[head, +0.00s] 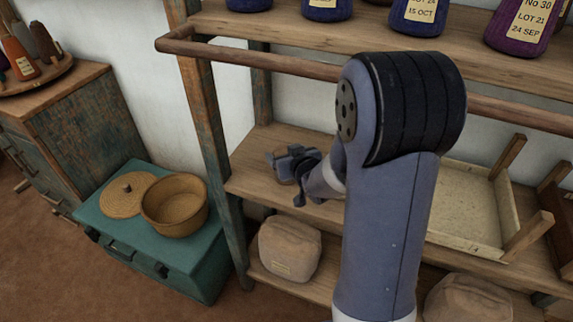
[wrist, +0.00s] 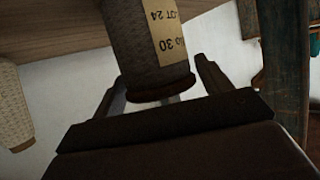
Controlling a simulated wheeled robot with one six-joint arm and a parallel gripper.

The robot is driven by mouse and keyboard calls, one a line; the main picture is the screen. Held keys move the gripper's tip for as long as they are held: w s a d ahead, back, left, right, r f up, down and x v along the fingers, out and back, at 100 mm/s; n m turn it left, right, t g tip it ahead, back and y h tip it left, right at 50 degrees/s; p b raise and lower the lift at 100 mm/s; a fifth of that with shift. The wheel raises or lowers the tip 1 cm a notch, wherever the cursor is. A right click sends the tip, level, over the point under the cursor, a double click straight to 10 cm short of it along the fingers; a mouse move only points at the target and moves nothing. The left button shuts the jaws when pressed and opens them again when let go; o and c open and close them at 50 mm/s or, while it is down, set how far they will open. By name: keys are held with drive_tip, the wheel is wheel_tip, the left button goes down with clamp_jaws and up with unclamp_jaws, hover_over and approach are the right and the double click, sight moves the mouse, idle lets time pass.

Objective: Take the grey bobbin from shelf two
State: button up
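The grey bobbin (wrist: 140,45) shows in the wrist view, upside down, with a cream label and a brown flange at its end. My gripper (wrist: 160,85) has its two fingers spread, one on each side of the bobbin's flanged end. A narrow gap shows between the right finger and the flange; on the left I cannot tell whether they touch. In the head view my gripper (head: 295,165) is over the left end of the middle shelf (head: 252,180). There the bobbin is largely hidden by my gripper and cannot be clearly made out.
A pale bobbin (wrist: 12,105) stands to the left in the wrist view. A rail (head: 255,62) crosses before the upper shelf (head: 290,32), which holds blue and purple bobbins. A tray (head: 470,245) sits right on the middle shelf; a cloth bag (head: 290,248) lies below.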

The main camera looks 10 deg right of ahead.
drive_tip(key=c, duration=0.7)
